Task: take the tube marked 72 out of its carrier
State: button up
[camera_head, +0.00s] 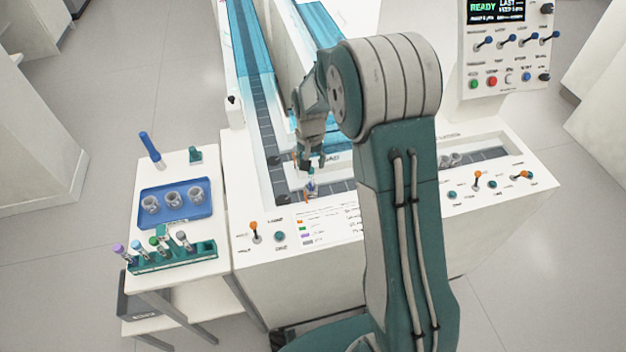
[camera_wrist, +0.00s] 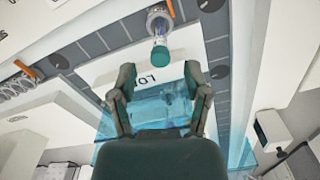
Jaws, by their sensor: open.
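A tube with a teal-green cap (camera_wrist: 160,56) stands in a grey ring-shaped carrier (camera_wrist: 158,14) on the dark track in the wrist view. In the head view the tube (camera_head: 310,183) shows small, just below my gripper (camera_head: 312,161). No number can be read on it, so I cannot confirm the mark 72. In the wrist view my gripper (camera_wrist: 160,78) is open and empty, its two fingers apart, with the tube's cap just beyond the fingertips. The cap is not between the fingers.
A side table at left holds a blue tray (camera_head: 147,208) with three empty carriers and a teal rack (camera_head: 176,258) with several capped tubes. Low walls edge the track (camera_head: 266,130). Switches line the front panel. A display console (camera_head: 497,45) stands at the back right.

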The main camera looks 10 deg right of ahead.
aim_at(310, 174)
jog(key=f, duration=0.4)
jog(key=shift+w+a+f, duration=0.15)
jog(key=shift+a+f, duration=0.1)
jog(key=shift+a, duration=0.05)
jog(key=shift+d+f, duration=0.1)
jog(key=shift+f, duration=0.25)
jog(key=shift+d+f, duration=0.1)
jog(key=shift+d, duration=0.3)
jog(key=c, duration=0.8)
jog(key=shift+a, duration=0.3)
jog(key=shift+c, duration=0.2)
